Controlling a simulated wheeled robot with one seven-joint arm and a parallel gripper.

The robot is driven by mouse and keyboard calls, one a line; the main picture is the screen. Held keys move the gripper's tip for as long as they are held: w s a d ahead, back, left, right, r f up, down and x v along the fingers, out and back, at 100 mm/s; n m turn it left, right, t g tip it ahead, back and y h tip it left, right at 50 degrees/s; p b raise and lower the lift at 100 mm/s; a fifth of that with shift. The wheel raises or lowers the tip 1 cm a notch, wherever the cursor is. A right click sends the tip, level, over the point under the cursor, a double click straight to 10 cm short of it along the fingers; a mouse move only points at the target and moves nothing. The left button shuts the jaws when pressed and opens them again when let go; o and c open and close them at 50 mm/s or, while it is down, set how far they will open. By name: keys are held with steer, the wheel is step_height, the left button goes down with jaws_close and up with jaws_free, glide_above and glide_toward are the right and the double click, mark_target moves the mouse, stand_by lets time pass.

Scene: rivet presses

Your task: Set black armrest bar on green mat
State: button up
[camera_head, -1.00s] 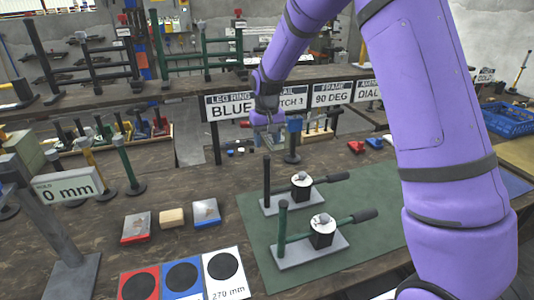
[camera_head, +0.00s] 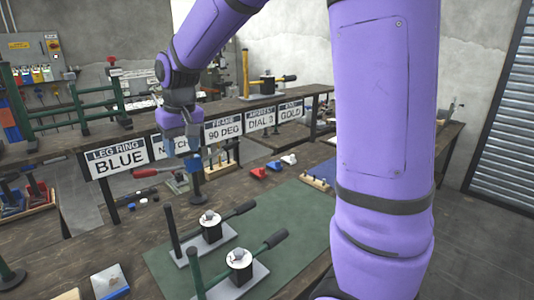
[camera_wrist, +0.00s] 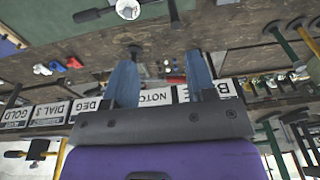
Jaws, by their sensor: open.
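My gripper (camera_head: 181,152) is open and empty, close above or beside this bar in the head view. No contact is visible.
On the mat stand a black-posted press (camera_head: 211,228) and a green-posted press (camera_head: 239,268). The mat's right part is bare. Signs such as LEG RING BLUE (camera_head: 118,160) line the shelf behind.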

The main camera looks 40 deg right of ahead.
steer(key=s+d+r+t, duration=0.1)
steer(key=s+d+r, duration=0.1)
steer(key=s, duration=1.1)
steer(key=s+d+r+t, duration=0.1)
steer(key=s+r+t, duration=0.1)
steer(key=s, duration=1.1)
steer(key=shift+s+d+r, duration=0.35)
steer(key=shift+r, duration=0.5)
